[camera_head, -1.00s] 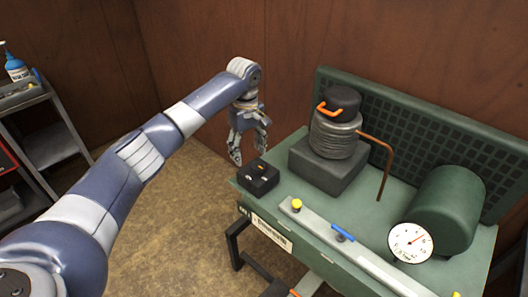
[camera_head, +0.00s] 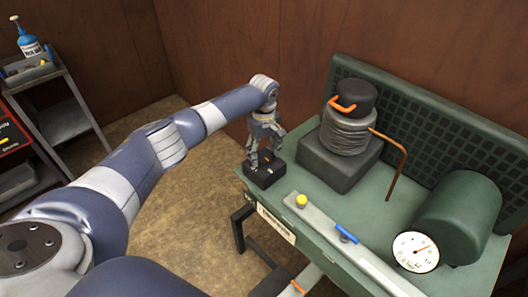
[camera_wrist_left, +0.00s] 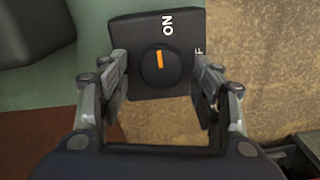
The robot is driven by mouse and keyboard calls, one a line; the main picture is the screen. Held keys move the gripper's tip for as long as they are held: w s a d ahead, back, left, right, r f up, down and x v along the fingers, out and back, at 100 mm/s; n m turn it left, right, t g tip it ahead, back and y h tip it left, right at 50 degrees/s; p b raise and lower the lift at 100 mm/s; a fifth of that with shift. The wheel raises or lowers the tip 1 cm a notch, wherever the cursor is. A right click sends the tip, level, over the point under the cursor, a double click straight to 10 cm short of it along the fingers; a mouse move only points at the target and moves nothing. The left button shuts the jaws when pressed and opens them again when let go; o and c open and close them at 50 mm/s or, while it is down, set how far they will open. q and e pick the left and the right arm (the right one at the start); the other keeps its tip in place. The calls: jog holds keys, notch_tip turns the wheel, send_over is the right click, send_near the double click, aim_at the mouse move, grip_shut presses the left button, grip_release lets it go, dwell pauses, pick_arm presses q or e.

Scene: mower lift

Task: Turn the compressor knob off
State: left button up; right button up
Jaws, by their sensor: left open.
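The compressor switch box (camera_head: 265,174) is a small black box at the left end of the green bench. In the left wrist view its top carries a round black knob (camera_wrist_left: 160,67) with an orange mark, which points up toward the ON label (camera_wrist_left: 167,23). Another label at the box's right edge is partly hidden, with an F showing. My left gripper (camera_head: 262,160) is open and points down just over the box. In the left wrist view its two fingers (camera_wrist_left: 160,85) stand on either side of the knob, apart from it. My right gripper is not in view.
The green bench (camera_head: 300,240) holds a compressor pump (camera_head: 345,140), a copper pipe (camera_head: 398,165), a green tank (camera_head: 460,215) with a gauge (camera_head: 415,252), and a rail with a yellow knob (camera_head: 301,201) and blue lever (camera_head: 347,234). A shelf cart (camera_head: 62,122) stands at the left.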

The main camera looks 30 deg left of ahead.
pick_arm(q)
jog(key=shift+s+f, duration=0.1)
jog(key=shift+f, duration=0.3)
jog(key=shift+c, duration=0.3)
jog(key=c, duration=1)
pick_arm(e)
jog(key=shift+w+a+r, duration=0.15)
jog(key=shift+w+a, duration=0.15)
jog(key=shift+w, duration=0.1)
